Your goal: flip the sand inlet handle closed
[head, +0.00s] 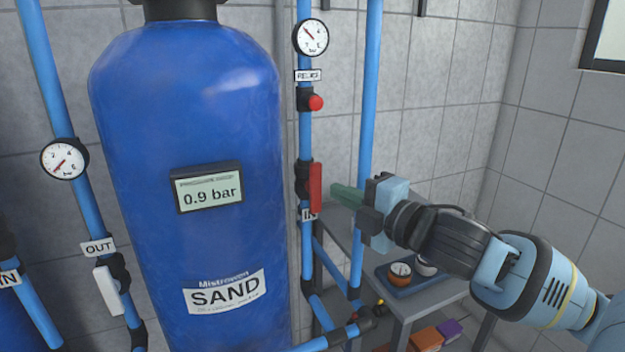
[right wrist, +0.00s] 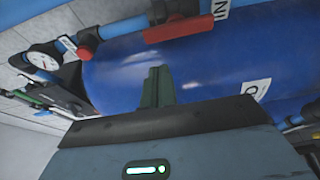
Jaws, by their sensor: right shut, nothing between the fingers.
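The sand inlet handle (head: 315,188) is a red lever on the blue pipe at the right of the blue SAND tank (head: 185,120), above an IN label (head: 308,215). It stands upright, in line with the pipe. In the right wrist view the red handle (right wrist: 185,28) lies near the top edge, beside part of the IN label. My right gripper (head: 335,190), with green fingers, is shut and empty just right of the handle, with a small gap seeming to show. The shut fingers also show in the right wrist view (right wrist: 158,86). My left gripper is not in view.
A gauge (head: 310,38) and a red RELIEF button (head: 316,102) sit above on the same pipe. A white OUT handle (head: 107,290) is left of the tank. A grey table (head: 425,296) with gauges stands below my right arm. Another blue pipe (head: 367,120) runs behind.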

